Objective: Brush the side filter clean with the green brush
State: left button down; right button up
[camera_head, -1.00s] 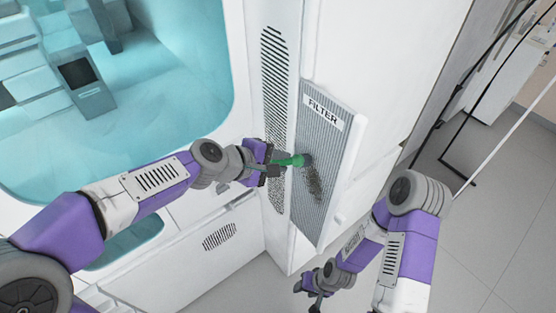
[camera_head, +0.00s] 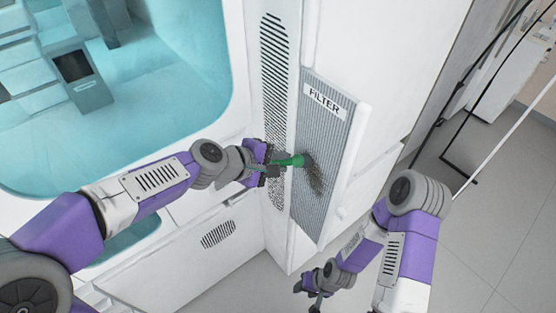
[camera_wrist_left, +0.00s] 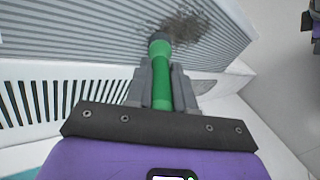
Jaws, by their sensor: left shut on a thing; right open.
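The side filter (camera_head: 318,130) is a grey ribbed panel labelled FILTER on the side of the white machine. It also shows at the top of the left wrist view (camera_wrist_left: 90,38). A dark patch of dirt (camera_head: 316,178) lies on its lower middle; it also shows in the left wrist view (camera_wrist_left: 187,26). My left gripper (camera_head: 274,162) is shut on the green brush (camera_head: 292,160). My right gripper (camera_head: 315,291) is open and empty, low and right of the machine.
A tall slotted vent (camera_head: 274,60) runs just left of the filter on the white machine. A teal-lit window (camera_head: 160,90) fills the upper left. Dark and white poles (camera_head: 448,115) stand at the right, with open grey floor (camera_head: 490,230) below.

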pick_arm(q)
jog(key=shift+f, duration=0.45)
jog(key=shift+r, duration=0.2)
jog(key=shift+r+p, duration=1.65)
jog(key=shift+r, duration=0.2)
jog(key=shift+f, duration=0.1)
notch_tip(320, 180, down, 7)
jog(key=b, duration=0.6)
jog(key=shift+b, duration=0.35)
jog(key=shift+f+b, duration=0.9)
jog(key=shift+b, duration=0.1)
